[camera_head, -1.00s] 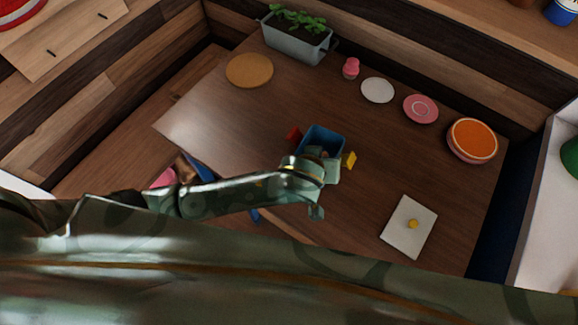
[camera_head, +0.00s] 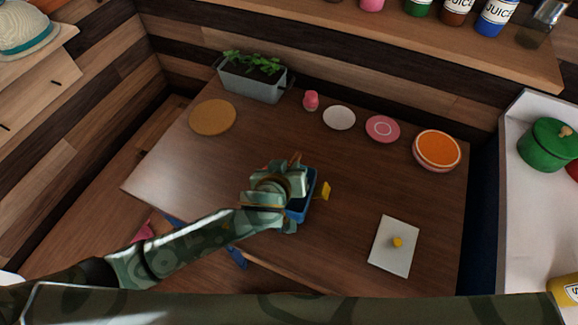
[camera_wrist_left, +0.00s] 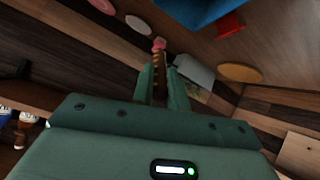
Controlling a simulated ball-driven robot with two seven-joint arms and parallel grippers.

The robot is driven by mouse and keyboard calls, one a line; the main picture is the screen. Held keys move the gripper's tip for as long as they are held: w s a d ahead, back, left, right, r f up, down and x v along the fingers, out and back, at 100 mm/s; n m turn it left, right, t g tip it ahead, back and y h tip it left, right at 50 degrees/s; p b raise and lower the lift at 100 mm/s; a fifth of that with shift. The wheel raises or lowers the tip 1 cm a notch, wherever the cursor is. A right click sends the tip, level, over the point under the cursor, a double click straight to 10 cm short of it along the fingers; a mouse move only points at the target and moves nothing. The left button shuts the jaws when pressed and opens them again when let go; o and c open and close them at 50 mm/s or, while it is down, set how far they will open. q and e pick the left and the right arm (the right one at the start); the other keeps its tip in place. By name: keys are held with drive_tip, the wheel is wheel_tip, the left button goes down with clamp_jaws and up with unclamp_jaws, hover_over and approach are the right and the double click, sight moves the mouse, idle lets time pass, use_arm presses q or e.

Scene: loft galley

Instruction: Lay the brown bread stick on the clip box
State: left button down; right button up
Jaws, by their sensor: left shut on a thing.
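The clip box is an open blue box (camera_head: 303,205) near the middle of the table, with a yellow clip (camera_head: 325,191) on its right side. My left gripper (camera_head: 290,176) is above the box's left part and hides much of it. The gripper is shut on the brown bread stick (camera_head: 295,158), of which only a small end shows in the head view. In the left wrist view, the bread stick (camera_wrist_left: 159,75) stands out between the fingers (camera_wrist_left: 160,88). The blue box (camera_wrist_left: 195,8) and its red clip (camera_wrist_left: 230,25) show at the top there. My right gripper is not in view.
A white square plate with a yellow knob (camera_head: 393,247) lies front right. Behind stand a planter (camera_head: 250,84), a pink object (camera_head: 311,101), a white disc (camera_head: 339,118), a pink plate (camera_head: 382,129) and an orange-topped bowl (camera_head: 436,150). A round tan board (camera_head: 213,117) lies back left.

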use_arm(q)
drive_tip(key=shift+f+b, duration=4.75)
drive_tip(key=shift+f, duration=2.4)
drive_tip(key=c, duration=1.3)
unclamp_jaws()
drive_tip(key=shift+s, duration=0.15)
